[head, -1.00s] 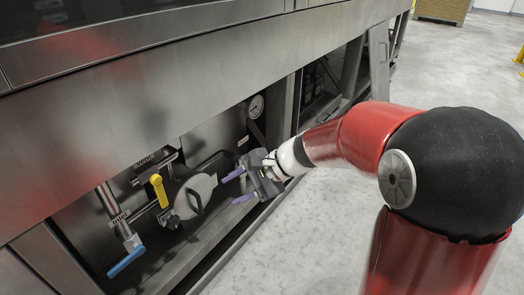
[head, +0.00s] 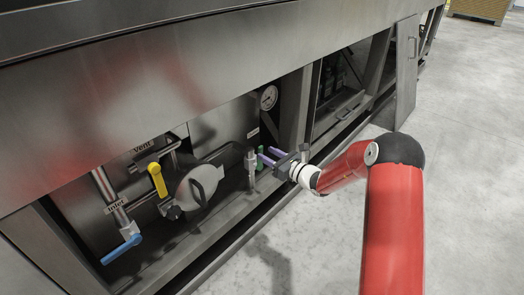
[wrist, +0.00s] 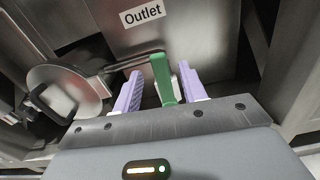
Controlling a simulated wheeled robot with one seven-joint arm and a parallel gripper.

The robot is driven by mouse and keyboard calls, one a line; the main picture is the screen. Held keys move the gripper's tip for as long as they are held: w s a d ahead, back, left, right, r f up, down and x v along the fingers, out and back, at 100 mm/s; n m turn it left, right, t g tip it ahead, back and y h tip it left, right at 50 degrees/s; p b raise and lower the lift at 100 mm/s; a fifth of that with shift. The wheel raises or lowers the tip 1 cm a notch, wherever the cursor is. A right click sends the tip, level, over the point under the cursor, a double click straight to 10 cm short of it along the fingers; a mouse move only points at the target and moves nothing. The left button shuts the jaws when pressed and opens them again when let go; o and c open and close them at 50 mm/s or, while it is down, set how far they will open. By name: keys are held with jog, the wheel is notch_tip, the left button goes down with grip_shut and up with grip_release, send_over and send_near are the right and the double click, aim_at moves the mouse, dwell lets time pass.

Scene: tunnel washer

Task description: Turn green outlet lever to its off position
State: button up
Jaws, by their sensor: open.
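The green outlet lever (wrist: 163,78) stands between the two purple fingers of my gripper (wrist: 162,92) in the wrist view, under the "Outlet" label (wrist: 142,14). The fingers are open, one on each side of the lever. The right finger looks close to it, but I cannot tell whether it touches. In the head view the green lever (head: 260,158) shows partly, beside my gripper (head: 268,157) at the right end of the open bay. The fingers hide part of it.
A yellow vent lever (head: 157,179), a blue inlet lever (head: 121,250) and a round grey hatch (head: 199,188) sit left of the outlet. A gauge (head: 268,97) is above. Frame posts (head: 292,110) flank the bay. The floor (head: 300,245) in front is clear.

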aim_at(262, 151)
jog(key=shift+x, duration=2.15)
grip_shut()
